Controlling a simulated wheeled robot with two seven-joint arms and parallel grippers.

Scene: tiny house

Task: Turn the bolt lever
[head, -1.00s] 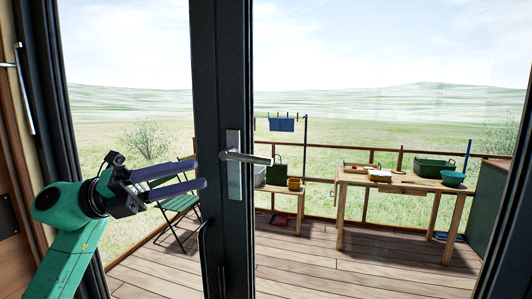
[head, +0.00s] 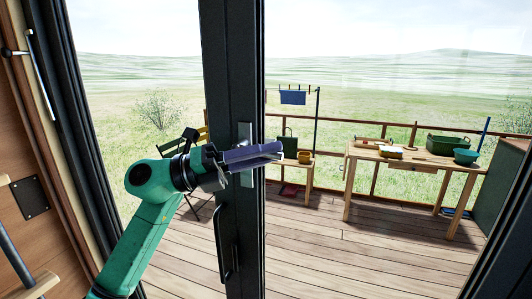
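The lever handle belongs to a metal plate (head: 245,133) on the dark door frame post (head: 232,60). My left gripper (head: 262,157) reaches in from the left, with its purple fingers across the front of the plate. The fingers hide the lever itself, so its angle and any contact do not show clearly. The fingers lie close together in this view, and I cannot tell whether they grip the lever. A dark pull handle (head: 224,246) sits lower on the same post. My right gripper is out of view.
A thin metal rod (head: 42,80) is at the left frame.

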